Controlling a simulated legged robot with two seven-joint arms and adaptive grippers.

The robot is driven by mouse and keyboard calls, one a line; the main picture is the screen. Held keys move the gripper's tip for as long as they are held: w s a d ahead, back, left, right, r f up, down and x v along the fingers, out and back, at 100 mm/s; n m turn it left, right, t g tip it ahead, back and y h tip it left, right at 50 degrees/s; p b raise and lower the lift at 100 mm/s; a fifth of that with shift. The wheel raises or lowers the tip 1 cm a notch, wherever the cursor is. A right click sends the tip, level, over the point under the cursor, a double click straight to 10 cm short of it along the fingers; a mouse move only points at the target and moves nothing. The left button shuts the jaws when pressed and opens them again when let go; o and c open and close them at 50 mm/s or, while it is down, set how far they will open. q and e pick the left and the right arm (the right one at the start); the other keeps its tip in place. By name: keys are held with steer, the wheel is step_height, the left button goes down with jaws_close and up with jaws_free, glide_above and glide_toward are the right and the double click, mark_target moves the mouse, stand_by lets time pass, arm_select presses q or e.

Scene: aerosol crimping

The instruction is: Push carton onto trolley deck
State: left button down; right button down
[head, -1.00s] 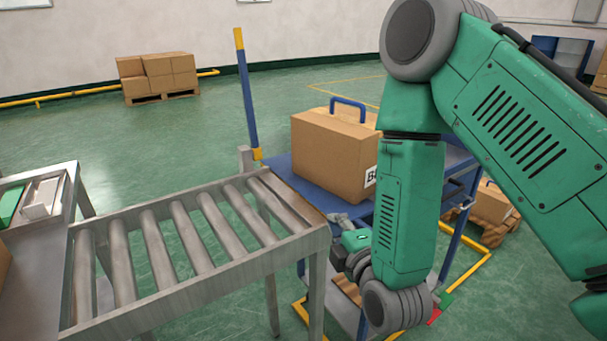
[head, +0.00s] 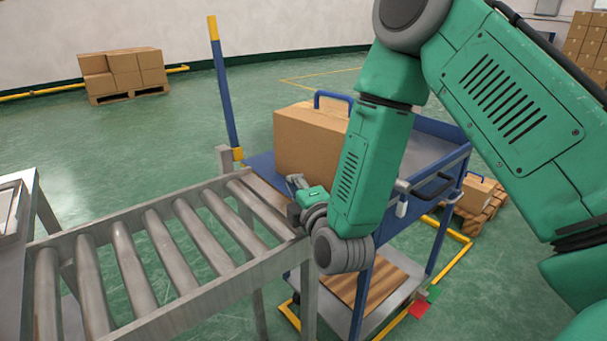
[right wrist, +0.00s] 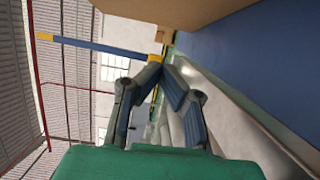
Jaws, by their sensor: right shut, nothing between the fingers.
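The brown carton (head: 308,143) stands upright on the blue trolley deck (head: 262,166), just past the end of the roller conveyor (head: 165,240). My right arm hides its right side. My right gripper (head: 294,182) is shut and empty, beside the carton's near lower side above the conveyor's end. In the right wrist view its fingers (right wrist: 164,66) meet at the tips, and the carton (right wrist: 160,10) fills the top edge beside the blue deck (right wrist: 245,65). I cannot tell whether the fingers touch the carton. My left gripper is out of view.
A blue post with a yellow top (head: 222,90) rises at the trolley's left corner. The trolley's black handle (head: 432,187) is right of my forearm. Cartons on a pallet (head: 124,75) stand far back left. Open green floor lies behind the conveyor.

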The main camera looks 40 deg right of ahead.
mark_target(316, 167)
steer(key=w+d, duration=0.2)
steer(key=d, duration=0.1)
steer(key=w+d+b, duration=0.1)
steer(key=d, duration=0.1)
steer(key=shift+w+f, duration=0.1)
steer(key=shift+w, duration=0.05)
steer(key=shift+d, duration=0.4)
steer(key=shift+a, duration=0.5)
steer(key=d+p, duration=0.1)
steer(key=d, duration=0.2)
steer(key=shift+w+d, duration=0.1)
steer(key=shift+d, duration=0.45)
steer(key=shift+w+a, duration=0.1)
steer(key=shift+a, duration=0.05)
